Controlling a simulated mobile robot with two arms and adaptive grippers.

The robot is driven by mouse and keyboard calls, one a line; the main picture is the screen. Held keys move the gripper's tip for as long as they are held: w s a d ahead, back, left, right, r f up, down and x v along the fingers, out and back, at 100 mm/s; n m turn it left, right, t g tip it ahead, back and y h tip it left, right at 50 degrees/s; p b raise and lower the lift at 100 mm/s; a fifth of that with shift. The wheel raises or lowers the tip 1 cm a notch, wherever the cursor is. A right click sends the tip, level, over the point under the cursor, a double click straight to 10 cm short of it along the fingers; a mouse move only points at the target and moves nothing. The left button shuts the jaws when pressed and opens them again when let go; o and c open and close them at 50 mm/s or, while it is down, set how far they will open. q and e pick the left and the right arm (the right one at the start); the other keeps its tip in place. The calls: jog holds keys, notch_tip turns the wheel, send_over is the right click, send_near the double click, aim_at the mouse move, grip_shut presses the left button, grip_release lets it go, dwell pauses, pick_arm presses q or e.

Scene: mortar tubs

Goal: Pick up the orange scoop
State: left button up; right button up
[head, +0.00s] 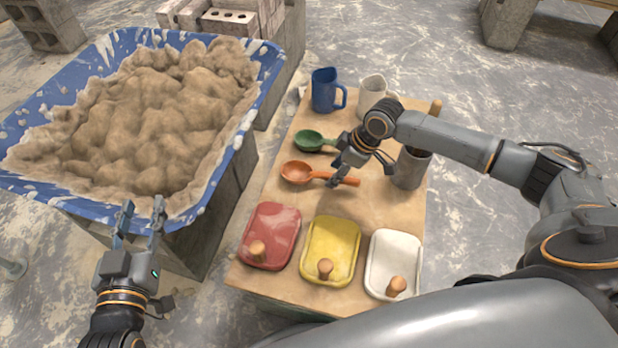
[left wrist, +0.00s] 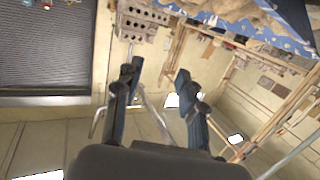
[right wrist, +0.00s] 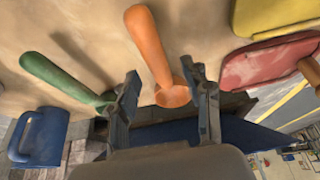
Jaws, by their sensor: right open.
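The orange scoop (head: 297,173) lies on the wooden table top, its bowl to the left and its handle pointing right. My right gripper (head: 339,176) is over the scoop's handle, open. In the right wrist view the scoop (right wrist: 150,45) shows with its handle beyond the fingers and its bowl seen between the two fingertips (right wrist: 163,82). I cannot tell whether the fingers touch it. My left gripper (head: 143,207) is open and empty in front of the blue tub, and its spread fingers (left wrist: 158,72) also show in the left wrist view.
A green scoop (head: 309,140) lies just behind the orange one. A blue mug (head: 324,92), a white mug (head: 372,91) and a grey cup (head: 409,168) stand around. A blue tub (head: 262,62) holds mortar.

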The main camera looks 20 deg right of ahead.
pick_arm(q)
jog(key=shift+w+d+r+t+h+b, duration=0.1)
jog(key=shift+d+r+t+h+b, duration=0.1)
jog(key=shift+r+t, duration=0.65)
jog(key=shift+w+d+r+t+h+b, duration=0.1)
jog(key=shift+d+r+t+h, duration=0.2)
jog(key=shift+r, duration=0.95)
pick_arm(e)
jog(key=shift+x, duration=1.1)
pick_arm(q)
jog(key=shift+a, duration=0.15)
pick_arm(e)
jog(key=shift+c, duration=0.2)
grip_shut()
